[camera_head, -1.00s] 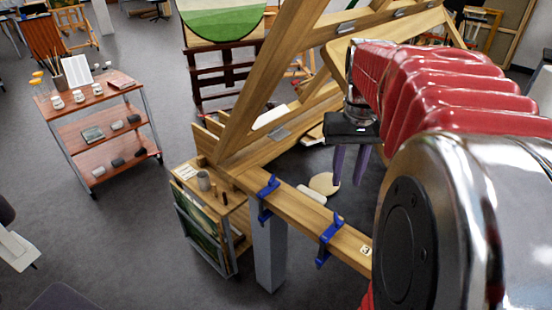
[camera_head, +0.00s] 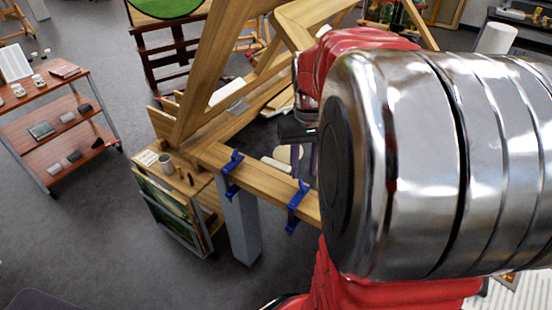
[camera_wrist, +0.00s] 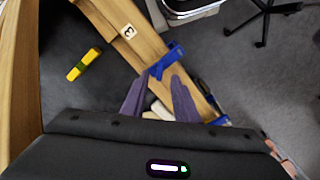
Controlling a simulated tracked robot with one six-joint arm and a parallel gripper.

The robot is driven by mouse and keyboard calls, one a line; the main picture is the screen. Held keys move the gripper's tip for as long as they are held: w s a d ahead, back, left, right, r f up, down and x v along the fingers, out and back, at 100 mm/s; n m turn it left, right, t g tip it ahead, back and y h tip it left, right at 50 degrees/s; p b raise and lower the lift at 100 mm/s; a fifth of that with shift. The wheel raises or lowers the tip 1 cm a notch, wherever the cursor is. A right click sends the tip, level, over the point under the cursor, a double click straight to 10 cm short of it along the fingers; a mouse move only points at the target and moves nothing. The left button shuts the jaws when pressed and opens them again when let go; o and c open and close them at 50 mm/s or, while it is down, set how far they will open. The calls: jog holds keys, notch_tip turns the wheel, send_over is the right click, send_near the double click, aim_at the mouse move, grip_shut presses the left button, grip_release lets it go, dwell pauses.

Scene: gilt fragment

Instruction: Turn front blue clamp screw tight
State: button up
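Two blue clamps grip a wooden beam (camera_head: 265,182). The front blue clamp (camera_head: 297,206) is nearer to me; the other blue clamp (camera_head: 232,173) sits farther left along the beam. In the wrist view the front clamp (camera_wrist: 166,61) lies just beyond my fingertips, by the beam's "3" label, and the other clamp (camera_wrist: 219,120) is partly hidden at lower right. My gripper (camera_wrist: 155,84) has two purple fingers standing apart, with nothing held between them. In the head view my arm hides much of the gripper. I cannot tell the front clamp's screw apart from its body.
A small wooden cabinet (camera_head: 180,215) with a cup (camera_head: 166,161) on it stands left of the beam's grey leg (camera_head: 240,225). A shelf trolley (camera_head: 55,118) is farther left. Open floor lies at lower left.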

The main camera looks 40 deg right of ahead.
aim_at(303, 185)
jog(key=shift+f, duration=2.65)
jog(key=shift+c, duration=0.2)
grip_shut()
